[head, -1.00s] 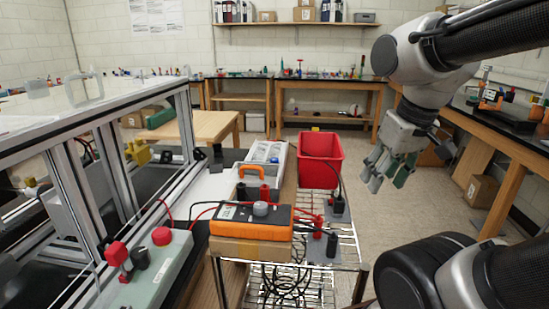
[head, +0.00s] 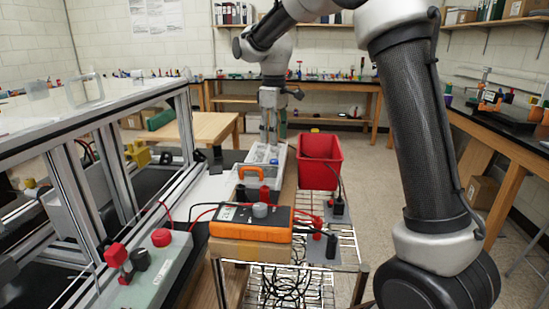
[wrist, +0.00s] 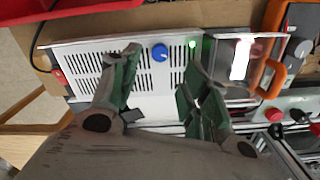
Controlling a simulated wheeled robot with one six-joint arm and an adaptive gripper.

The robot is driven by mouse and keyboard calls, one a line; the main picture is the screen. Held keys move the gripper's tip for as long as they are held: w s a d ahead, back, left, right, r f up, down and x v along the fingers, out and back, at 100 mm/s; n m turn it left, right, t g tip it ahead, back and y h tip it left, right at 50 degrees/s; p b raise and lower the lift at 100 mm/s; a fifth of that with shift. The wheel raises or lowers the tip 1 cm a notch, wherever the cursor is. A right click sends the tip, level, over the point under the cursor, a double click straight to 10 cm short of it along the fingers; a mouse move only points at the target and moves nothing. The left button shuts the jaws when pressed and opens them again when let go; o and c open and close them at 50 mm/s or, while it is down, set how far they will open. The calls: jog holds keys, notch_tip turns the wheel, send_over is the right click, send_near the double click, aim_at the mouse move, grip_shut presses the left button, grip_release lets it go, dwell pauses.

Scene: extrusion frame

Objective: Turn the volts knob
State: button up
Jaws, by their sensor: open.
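A white vented instrument case (wrist: 90,62) lies below my gripper in the wrist view. A round blue knob (wrist: 160,52) stands on its face; no label is readable. A green light (wrist: 192,43) glows to the right of the knob. My gripper (wrist: 160,78) is open and empty, with its green-padded fingers apart on either side of the knob in the picture; it looks clear of the knob. In the head view my gripper (head: 269,136) points down over the case (head: 258,174), and the knob cannot be made out there.
An orange handle (head: 252,171) rises at the case's near end. A red bin (head: 319,160) stands close on the right. An orange meter (head: 251,222) with cables sits nearer. The aluminium frame (head: 120,165) borders the left side.

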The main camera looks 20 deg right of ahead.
aim_at(274, 160)
notch_tip(274, 160, down, 8)
jog(key=shift+r, duration=0.1)
dwell(0.4)
